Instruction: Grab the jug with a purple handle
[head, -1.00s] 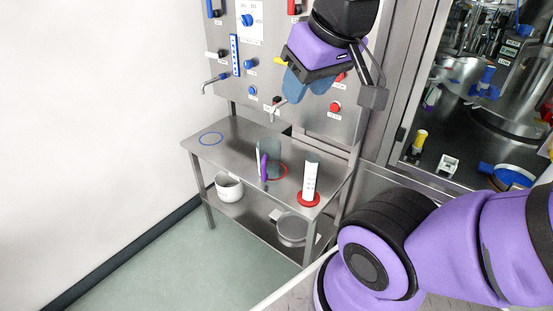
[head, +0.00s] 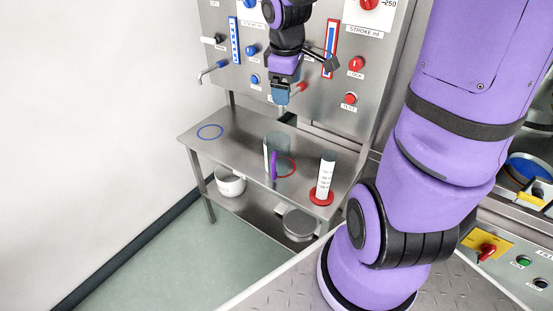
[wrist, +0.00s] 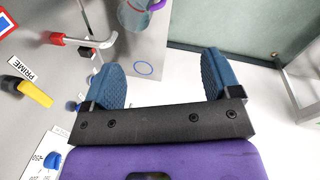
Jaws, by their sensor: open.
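The jug (head: 281,148) is a clear, greyish cylinder with an upright purple handle (head: 274,166). It stands on the steel table, by a red ring marking. Its purple handle shows at the top edge of the wrist view (wrist: 157,4), where most of the jug is cut off. My gripper (head: 281,98) is above the jug in the head view, in front of the wall panel and clear of the jug. In the wrist view its two blue fingers (wrist: 160,78) are wide apart with nothing between them.
A white measuring cylinder on a red base (head: 325,178) stands right of the jug. A blue ring (head: 210,132) marks bare tabletop at left. A red-handled tap (wrist: 60,39) and yellow handle (wrist: 30,92) project near my gripper. A white pot (head: 230,183) sits on the lower shelf.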

